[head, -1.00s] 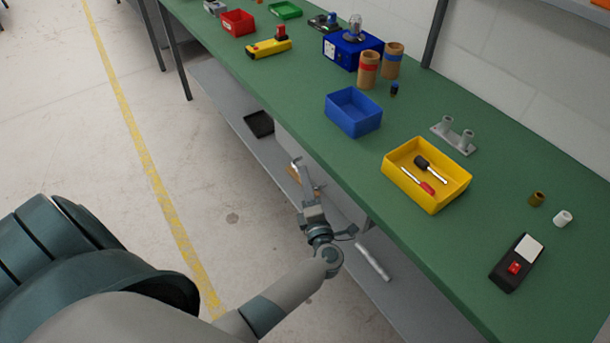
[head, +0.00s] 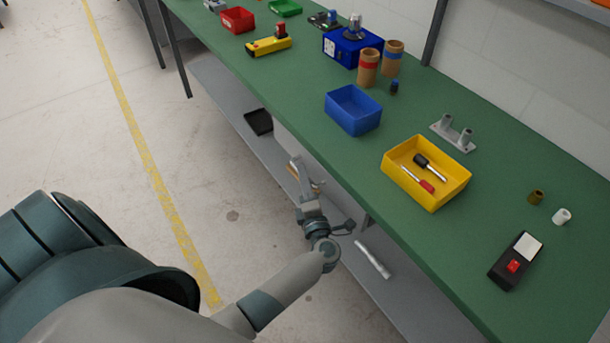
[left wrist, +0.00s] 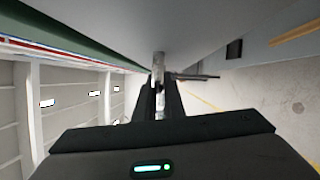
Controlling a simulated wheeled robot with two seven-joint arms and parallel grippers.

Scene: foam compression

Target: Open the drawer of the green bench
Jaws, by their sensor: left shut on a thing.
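The green bench (head: 290,95) runs diagonally across the head view. A pale drawer front shows under its front edge, partly hidden by the bench top, and fills much of the upper left wrist view as a grey face (left wrist: 215,35). My left gripper (head: 298,168) is at this front, below the bench edge. In the left wrist view its two dark fingers (left wrist: 160,95) are shut on a light metal handle (left wrist: 158,65) that stands out from the grey face. How far the drawer is out cannot be told. My right gripper is not in view.
A yellow bin (head: 440,200) with tools, a blue bin (head: 353,122) and a black device with a red button (head: 515,262) stand on the bench. A lower shelf (head: 228,98) holds a black tray (head: 259,122). The floor left of the bench is clear.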

